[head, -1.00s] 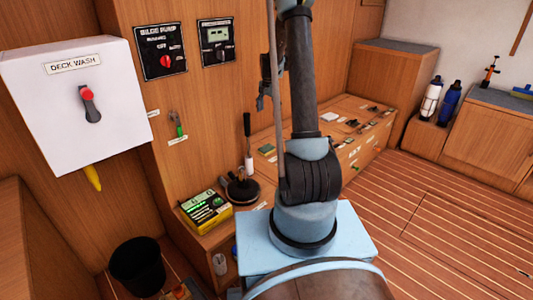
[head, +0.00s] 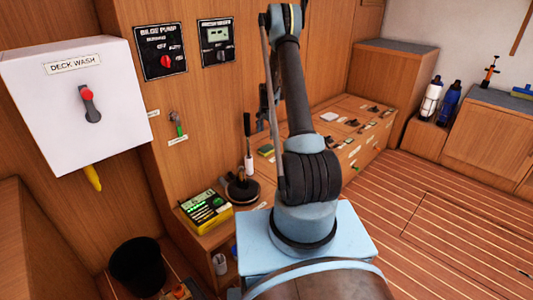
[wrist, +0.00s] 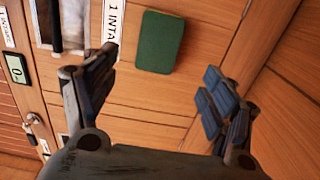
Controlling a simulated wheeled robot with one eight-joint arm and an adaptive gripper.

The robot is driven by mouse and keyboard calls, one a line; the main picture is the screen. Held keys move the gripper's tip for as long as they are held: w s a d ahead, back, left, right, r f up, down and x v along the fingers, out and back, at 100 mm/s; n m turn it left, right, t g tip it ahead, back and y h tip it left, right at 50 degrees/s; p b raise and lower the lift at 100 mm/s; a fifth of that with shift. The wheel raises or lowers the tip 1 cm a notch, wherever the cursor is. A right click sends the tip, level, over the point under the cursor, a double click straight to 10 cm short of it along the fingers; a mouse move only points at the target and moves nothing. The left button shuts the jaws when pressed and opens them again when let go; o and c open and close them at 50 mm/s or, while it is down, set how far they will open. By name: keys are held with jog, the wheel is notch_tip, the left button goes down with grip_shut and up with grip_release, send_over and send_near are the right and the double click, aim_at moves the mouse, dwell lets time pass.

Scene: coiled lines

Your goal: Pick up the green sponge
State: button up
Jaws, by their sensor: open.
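The green sponge (wrist: 160,41) is a flat green rectangle lying on a wooden surface at the upper middle of the wrist view. In the head view the sponge (head: 266,150) lies on the low bench, left of my arm, with a yellow edge showing. My gripper (wrist: 158,82) is open and empty, its dark fingers spread wide. The sponge appears beyond the fingertips, roughly between them and apart from both. In the head view my gripper is mostly hidden behind my arm.
A white label (wrist: 112,20) is left of the sponge in the wrist view. In the head view, a black-handled tool (head: 248,150) stands left of the sponge and a yellow-green device (head: 206,211) sits nearer. Several small items lie along the bench to the right.

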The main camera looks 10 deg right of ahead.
aim_at(267, 148)
jog(key=f, duration=1)
jog(key=shift+s+f, duration=0.2)
jog(key=shift+f, duration=0.05)
jog(key=c, duration=0.8)
jog(key=shift+c, duration=0.2)
jog(key=shift+r, duration=0.1)
notch_tip(267, 148, up, 10)
jog(key=shift+a, duration=0.1)
jog(key=shift+c, duration=0.4)
